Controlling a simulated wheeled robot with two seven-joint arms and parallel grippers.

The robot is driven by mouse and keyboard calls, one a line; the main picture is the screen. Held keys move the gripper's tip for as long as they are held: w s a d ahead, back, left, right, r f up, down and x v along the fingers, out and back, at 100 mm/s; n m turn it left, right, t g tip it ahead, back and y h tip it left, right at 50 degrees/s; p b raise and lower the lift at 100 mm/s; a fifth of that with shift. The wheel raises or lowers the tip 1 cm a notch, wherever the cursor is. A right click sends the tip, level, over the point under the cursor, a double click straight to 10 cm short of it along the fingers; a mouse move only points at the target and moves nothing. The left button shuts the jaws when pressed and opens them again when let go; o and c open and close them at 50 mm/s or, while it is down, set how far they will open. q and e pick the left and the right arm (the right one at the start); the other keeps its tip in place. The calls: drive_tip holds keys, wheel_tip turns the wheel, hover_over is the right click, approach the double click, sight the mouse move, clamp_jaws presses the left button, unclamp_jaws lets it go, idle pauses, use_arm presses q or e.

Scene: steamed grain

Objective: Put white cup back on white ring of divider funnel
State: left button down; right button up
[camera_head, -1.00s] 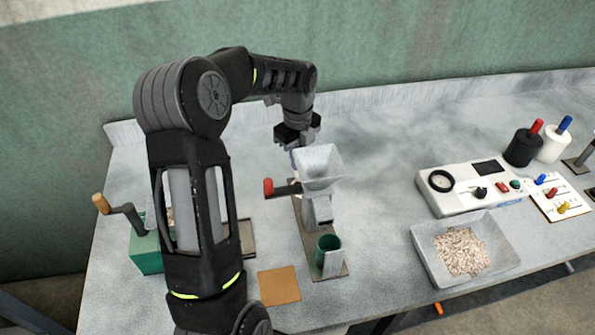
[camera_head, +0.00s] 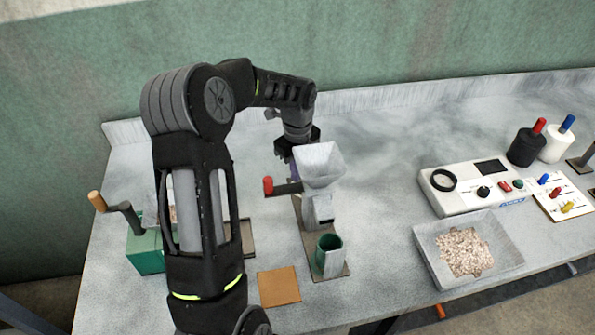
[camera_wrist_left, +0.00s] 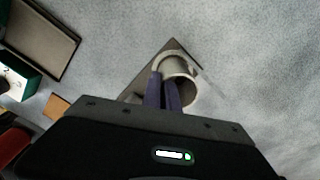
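My left gripper (camera_head: 292,152) is low behind the divider funnel's grey hopper (camera_head: 320,160), which hides part of it in the head view. In the left wrist view its purple fingers (camera_wrist_left: 164,92) are close together at the near-left wall of the pale white cup (camera_wrist_left: 181,72), one apparently inside it and one outside. They appear shut on that wall. The cup is over the far end of the divider's dark base plate (camera_wrist_left: 172,44). The white ring cannot be clearly told apart from the cup, and contact between them is unclear. My right gripper is not in view.
A brown square (camera_head: 278,287) lies nearby. A grain tray (camera_head: 430,255) and white meter box (camera_head: 450,200) are to the right. The bench between is clear.

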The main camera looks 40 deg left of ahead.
use_arm(q)
drive_tip(key=shift+f, duration=0.2)
drive_tip(key=c, duration=1.6)
unclamp_jaws()
drive_tip(key=shift+c, duration=0.2)
drive_tip(key=shift+r, duration=0.2)
drive_tip(key=shift+r, duration=0.35)
wheel_tip(320, 180, up, 2)
drive_tip(key=shift+r+p, duration=0.2)
drive_tip(key=shift+p, duration=0.85)
wheel_tip(320, 180, up, 9)
drive_tip(key=shift+w, duration=0.1)
